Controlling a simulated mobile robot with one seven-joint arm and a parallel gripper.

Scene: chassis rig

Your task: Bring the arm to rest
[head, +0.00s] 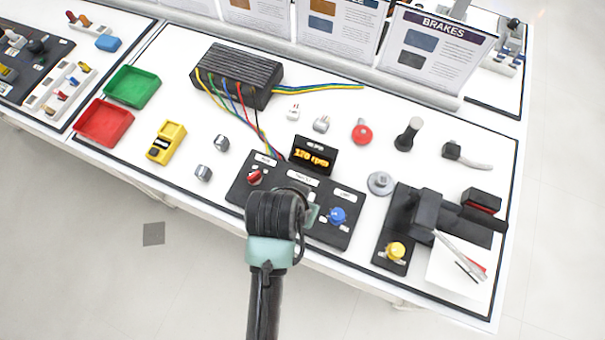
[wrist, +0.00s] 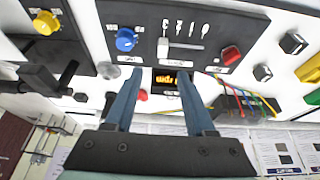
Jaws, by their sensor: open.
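My gripper (wrist: 160,76) is open and empty in the wrist view, with two blue-grey fingers apart. Between and beyond the fingers are a black control panel (wrist: 205,22) and a small display with orange characters (wrist: 168,79). In the head view my arm reaches up from the bottom edge over the front of the table, and its dark wrist covers part of the black panel (head: 334,236). The gripper's fingers are mostly hidden there behind the wrist. The panel's red knob (head: 255,177) and blue knob (head: 337,215) show on either side of the wrist.
The white table (head: 222,190) also holds a black finned box (head: 240,70) with coloured wires, red (head: 103,122) and green (head: 132,87) trays, a yellow meter (head: 166,142), and a black lever unit (head: 428,212) at right. Sign boards stand behind. Floor in front is clear.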

